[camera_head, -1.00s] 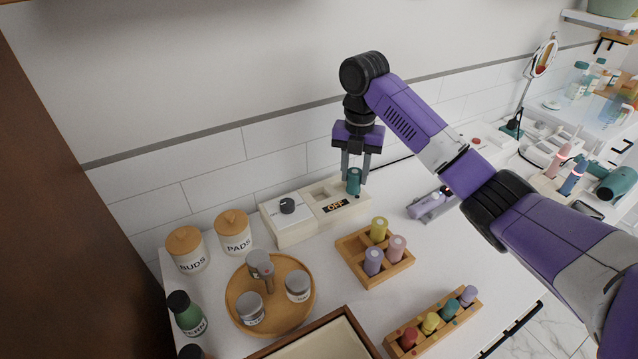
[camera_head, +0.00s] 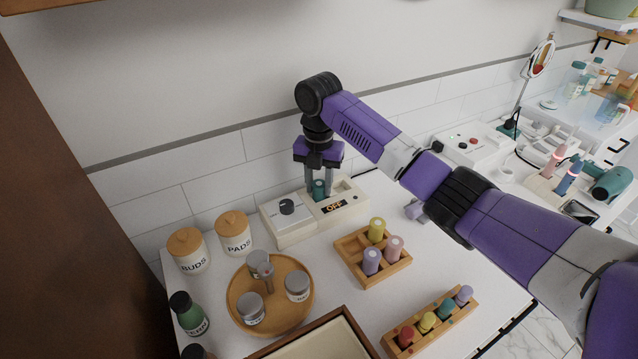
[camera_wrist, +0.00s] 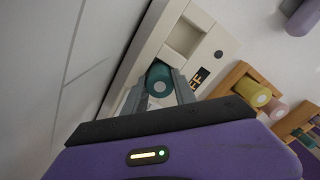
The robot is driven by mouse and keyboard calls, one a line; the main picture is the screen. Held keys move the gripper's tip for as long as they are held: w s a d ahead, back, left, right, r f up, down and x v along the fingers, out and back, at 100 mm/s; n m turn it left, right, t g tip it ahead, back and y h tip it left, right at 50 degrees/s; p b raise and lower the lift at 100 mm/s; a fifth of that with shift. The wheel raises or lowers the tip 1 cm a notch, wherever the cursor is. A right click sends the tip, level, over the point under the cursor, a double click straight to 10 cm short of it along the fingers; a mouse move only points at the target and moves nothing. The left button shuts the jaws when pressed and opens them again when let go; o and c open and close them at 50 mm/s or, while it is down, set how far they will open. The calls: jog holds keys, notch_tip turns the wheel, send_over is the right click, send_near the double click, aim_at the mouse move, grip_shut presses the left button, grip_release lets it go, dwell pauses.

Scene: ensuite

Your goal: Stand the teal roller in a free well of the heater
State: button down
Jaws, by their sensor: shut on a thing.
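My gripper (camera_head: 319,190) is shut on the teal roller (camera_head: 319,186), holding it upright over the cream heater (camera_head: 290,232). The heater has a dark knob on its left part and a display reading OFF. In the wrist view the roller (camera_wrist: 159,82) is between the fingers, at the well area left of the OFF display. An empty square well (camera_wrist: 183,39) shows just beyond it. The roller's lower end is hidden, so I cannot tell whether it is inside a well or just above it.
A wooden rack (camera_head: 372,280) with yellow, pink and purple rollers stands in front of the heater. Another rack (camera_head: 415,345) holds several rollers. A round wooden tray (camera_head: 240,315) with jars and two canisters (camera_head: 234,235) are left. The tiled wall is close behind.

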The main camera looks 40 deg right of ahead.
aim_at(319, 184)
jog(key=shift+f, duration=0.15)
jog(key=c, duration=1)
grip_release()
notch_tip(319, 184, up, 12)
jog(key=shift+r, duration=0.2)
